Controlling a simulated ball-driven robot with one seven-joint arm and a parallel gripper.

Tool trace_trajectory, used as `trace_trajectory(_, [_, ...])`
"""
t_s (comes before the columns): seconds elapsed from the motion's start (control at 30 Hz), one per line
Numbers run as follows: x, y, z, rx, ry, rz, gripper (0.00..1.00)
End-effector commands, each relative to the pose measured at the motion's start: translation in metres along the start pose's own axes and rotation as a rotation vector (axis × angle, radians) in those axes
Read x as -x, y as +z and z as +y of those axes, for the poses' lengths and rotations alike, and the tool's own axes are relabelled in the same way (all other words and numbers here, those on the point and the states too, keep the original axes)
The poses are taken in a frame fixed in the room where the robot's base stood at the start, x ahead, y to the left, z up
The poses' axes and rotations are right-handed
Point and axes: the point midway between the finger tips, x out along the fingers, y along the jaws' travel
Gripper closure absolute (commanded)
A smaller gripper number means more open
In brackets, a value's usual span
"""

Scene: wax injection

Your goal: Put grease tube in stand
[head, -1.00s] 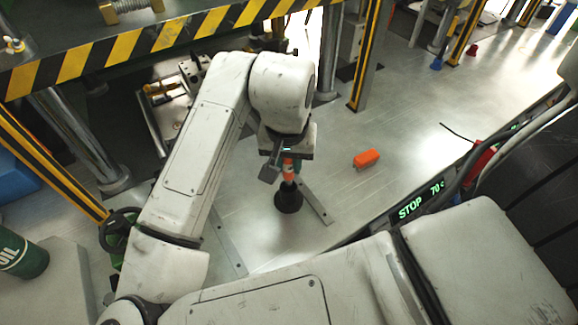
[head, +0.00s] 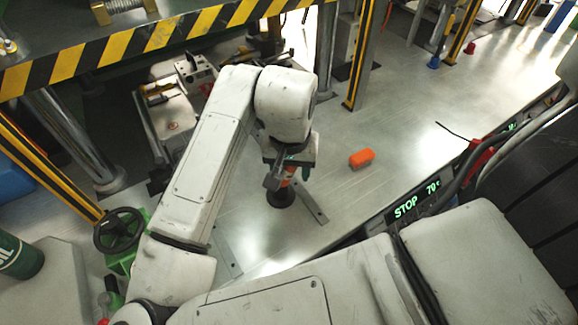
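My gripper (head: 284,180) points down at the middle of the floor, with a dark finger visible at its left. An orange tube-like thing, likely the grease tube (head: 291,173), shows partly at the gripper, just above a round black base. The black base, likely the stand (head: 279,197), is on the grey metal surface. The tube's lower end appears to meet or overlap the black base; I cannot tell whether it is inside it. The fingers and tube overlap, so the grip is unclear.
An orange block (head: 361,158) lies to the right on open floor. A flat metal strip (head: 312,203) lies beside the black base. A press with a striped beam (head: 150,40) stands at upper left, a handwheel (head: 118,231) at lower left, and a display panel (head: 415,203) at right.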

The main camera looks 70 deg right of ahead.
Motion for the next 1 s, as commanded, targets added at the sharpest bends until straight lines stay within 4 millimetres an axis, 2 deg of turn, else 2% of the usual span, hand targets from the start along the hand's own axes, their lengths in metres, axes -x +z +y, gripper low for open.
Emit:
trace_trajectory(0.37, [0.001,-0.001,-0.004,0.005,-0.001,0.0,0.48])
trace_trajectory(0.5, [-0.005,0.001,-0.005,0.005,-0.003,-0.001,0.48])
trace_trajectory(0.9, [0.075,-0.002,-0.006,0.004,-0.005,0.003,0.48])
trace_trajectory(1.0, [0.09,-0.002,-0.006,0.002,-0.003,0.003,0.48])
